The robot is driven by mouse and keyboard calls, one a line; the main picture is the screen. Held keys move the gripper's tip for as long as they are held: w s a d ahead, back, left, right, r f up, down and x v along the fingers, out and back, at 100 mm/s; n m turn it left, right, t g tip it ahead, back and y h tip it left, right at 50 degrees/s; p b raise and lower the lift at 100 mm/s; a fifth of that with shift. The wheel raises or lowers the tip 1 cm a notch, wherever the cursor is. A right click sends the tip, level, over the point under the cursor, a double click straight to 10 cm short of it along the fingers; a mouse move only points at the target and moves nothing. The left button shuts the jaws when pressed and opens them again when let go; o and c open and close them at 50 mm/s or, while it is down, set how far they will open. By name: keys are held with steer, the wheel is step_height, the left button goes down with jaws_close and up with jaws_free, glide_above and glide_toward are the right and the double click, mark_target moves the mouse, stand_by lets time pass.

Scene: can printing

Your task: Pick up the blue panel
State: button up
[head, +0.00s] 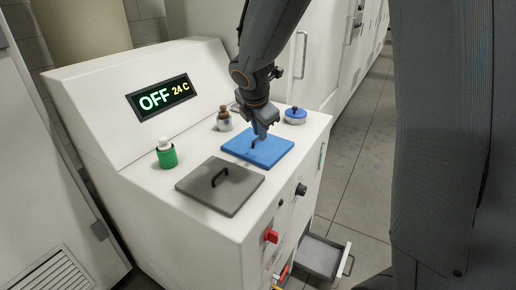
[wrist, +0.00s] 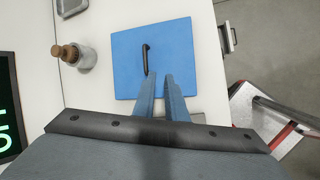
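The blue panel (head: 262,150) lies flat on top of the white machine. It is a square plate with a thin black handle (wrist: 146,59), and it also shows in the wrist view (wrist: 175,40). My gripper (head: 262,133) is over the panel, pointing down, with its fingertips close to the handle. In the wrist view the two fingers of my gripper (wrist: 160,76) are apart with a gap between them. The handle appears just beyond the fingertips, slightly left of the gap. I see nothing held.
A grey panel (head: 219,186) with a black handle lies beside the blue one. A green container (head: 166,156), a brown-topped bottle (head: 224,120) and a blue-lidded dish (head: 296,116) stand nearby. An open drawer (head: 322,257) juts out below.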

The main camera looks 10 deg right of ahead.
mark_target(258, 139)
steer(key=shift+w+d+f+n+t, duration=0.2)
steer(key=shift+w+f+n, duration=0.55)
steer(key=shift+w+f, duration=0.85)
steer(key=shift+w+d+f+n+t, duration=0.1)
steer(key=shift+w+d+f+n, duration=0.15)
steer(key=shift+w+f+n, duration=0.9)
steer(key=shift+w+f+m, duration=0.2)
steer(key=shift+w+m, duration=0.2)
steer(key=shift+w, duration=0.15)
steer(key=shift+c, duration=0.2)
jaws_close()
steer(key=shift+r, duration=0.1)
